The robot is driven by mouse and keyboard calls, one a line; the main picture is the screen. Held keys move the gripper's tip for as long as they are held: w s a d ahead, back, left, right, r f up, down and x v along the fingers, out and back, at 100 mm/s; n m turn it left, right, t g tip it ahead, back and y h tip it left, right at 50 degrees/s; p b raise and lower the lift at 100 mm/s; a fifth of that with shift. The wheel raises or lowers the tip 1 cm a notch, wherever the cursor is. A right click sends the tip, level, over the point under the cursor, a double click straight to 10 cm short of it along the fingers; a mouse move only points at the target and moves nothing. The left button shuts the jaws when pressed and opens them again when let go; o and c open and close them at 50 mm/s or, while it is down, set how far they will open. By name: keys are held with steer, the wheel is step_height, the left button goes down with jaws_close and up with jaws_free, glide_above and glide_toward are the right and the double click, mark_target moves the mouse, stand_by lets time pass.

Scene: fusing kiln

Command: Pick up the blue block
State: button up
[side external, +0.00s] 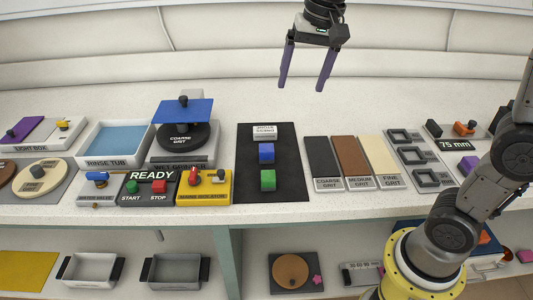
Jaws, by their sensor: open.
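The blue block (266,153) stands on the dark mat (286,180) in the middle of the bench. A green block (268,180) is just in front of it on the same mat. A white labelled block (264,132) is just behind the blue one. My gripper (303,85) hangs high above the back of the bench, up and slightly right of the blue block. Its two purple fingers are spread apart with nothing between them. The blue block is clear of the fingers and fully visible from this side.
Right of the mat are grit strips (358,160) and small square frames (411,155). Left are the wet grinder with a blue cover (183,110), the rinse tub (115,141), the start/stop panel (148,188) and the yellow isolator box (204,188). The back of the bench is free.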

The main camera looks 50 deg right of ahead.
steer(key=w+f+g, duration=0.1)
steer(key=w+f, duration=0.3)
steer(key=w, duration=0.2)
steer(key=g, duration=0.2)
glide_above(266, 147)
steer(key=shift+m, duration=0.3)
steer(key=f, duration=1.3)
steer(key=shift+s+a+f, duration=0.1)
steer(key=shift+s+f, duration=0.1)
steer(key=shift+f, duration=0.15)
steer(key=shift+w+f, duration=0.1)
steer(key=shift+f, duration=2.75)
steer(key=shift+c, duration=0.3)
steer(key=shift+r, duration=0.1)
jaws_close()
